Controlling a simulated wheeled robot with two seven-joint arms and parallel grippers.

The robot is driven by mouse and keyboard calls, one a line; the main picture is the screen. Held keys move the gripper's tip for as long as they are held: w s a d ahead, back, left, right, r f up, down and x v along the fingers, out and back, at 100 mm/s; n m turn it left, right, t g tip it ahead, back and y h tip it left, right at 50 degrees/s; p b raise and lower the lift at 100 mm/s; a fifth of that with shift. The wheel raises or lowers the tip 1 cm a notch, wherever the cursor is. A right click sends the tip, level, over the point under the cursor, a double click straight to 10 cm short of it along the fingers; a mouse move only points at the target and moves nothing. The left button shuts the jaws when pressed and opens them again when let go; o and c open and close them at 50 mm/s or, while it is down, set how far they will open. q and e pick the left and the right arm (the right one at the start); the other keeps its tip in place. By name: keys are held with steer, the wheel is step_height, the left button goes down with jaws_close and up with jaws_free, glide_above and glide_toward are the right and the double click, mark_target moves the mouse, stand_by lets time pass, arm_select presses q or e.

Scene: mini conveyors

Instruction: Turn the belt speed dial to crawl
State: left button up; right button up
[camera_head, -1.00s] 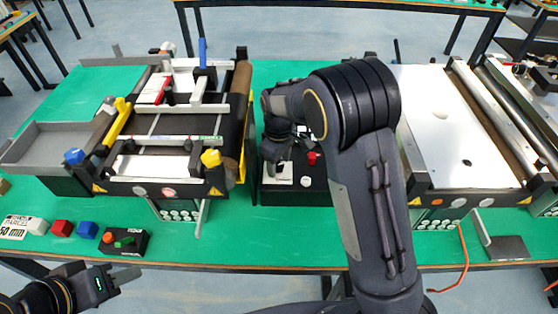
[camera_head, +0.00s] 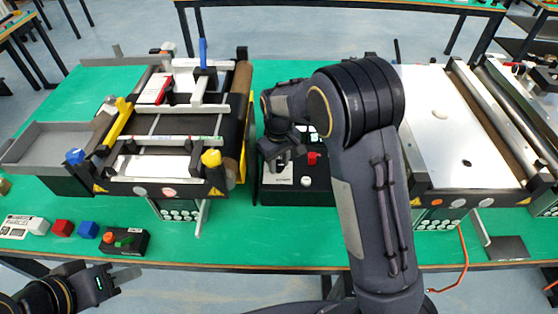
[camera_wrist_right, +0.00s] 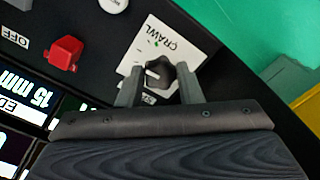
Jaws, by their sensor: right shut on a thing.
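The belt speed dial (camera_wrist_right: 160,73) is a dark knob on a white plate (camera_wrist_right: 183,40) marked CRAWL, seen in the right wrist view. My right gripper (camera_wrist_right: 161,84) is shut on the dial, one finger on each side. Part of the knob and the plate's lower lettering are hidden by the fingers. In the head view my right gripper (camera_head: 280,160) is at the left part of the black control box (camera_head: 318,195), partly covering the white plate (camera_head: 285,178). My left gripper (camera_head: 122,277) is at the lower left, in front of the table; its jaw gap is unclear.
A red switch (camera_wrist_right: 66,52) marked OFF and lit displays (camera_wrist_right: 28,97) sit beside the dial plate. One conveyor (camera_head: 165,145) stands left of the box and another (camera_head: 465,175) right of it. Blocks and a small button box (camera_head: 124,242) lie at the table's front left.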

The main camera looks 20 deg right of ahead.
mark_target(278, 166)
steer(key=m, duration=0.4)
steer(key=shift+m, duration=0.3)
steer(key=m, duration=0.4)
steer(key=shift+a+m+p, duration=0.15)
steer(key=shift+m+p, duration=0.15)
steer(key=shift+m, duration=0.1)
steer(key=o, duration=1)
steer(key=shift+c, duration=0.2)
step_height(278, 166, up, 8)
steer(key=shift+f+b, duration=0.1)
steer(key=shift+b, duration=0.3)
